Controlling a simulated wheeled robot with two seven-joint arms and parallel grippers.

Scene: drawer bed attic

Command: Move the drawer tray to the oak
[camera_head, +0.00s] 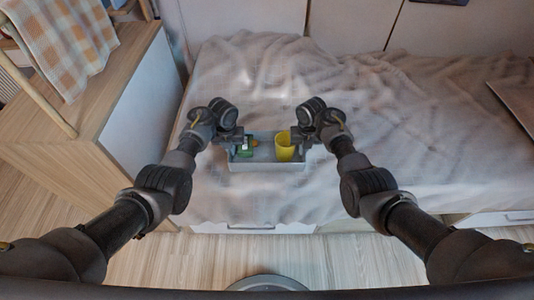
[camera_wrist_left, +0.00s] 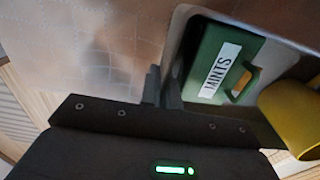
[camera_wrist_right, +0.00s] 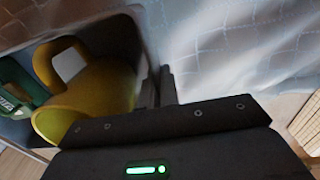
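The grey drawer tray (camera_head: 268,167) is level at the front part of the bed, between my two grippers. I cannot tell whether it rests on the bedding or hangs just above it. It holds a green box marked MINTS (camera_wrist_left: 215,62) and a yellow cup (camera_head: 284,150), which also shows in the right wrist view (camera_wrist_right: 95,95). My left gripper (camera_head: 232,141) is shut on the tray's left wall. My right gripper (camera_head: 304,140) is shut on its right wall. A light oak-coloured cabinet top (camera_head: 75,120) is at the left.
The bed (camera_head: 420,130) has a rumpled grey cover, mostly clear on the right. A checked cloth (camera_head: 65,45) hangs over a wooden rail on the cabinet. A flat brownish panel (camera_head: 515,95) lies at the far right. A drawer front (camera_head: 255,228) is below the bed's edge.

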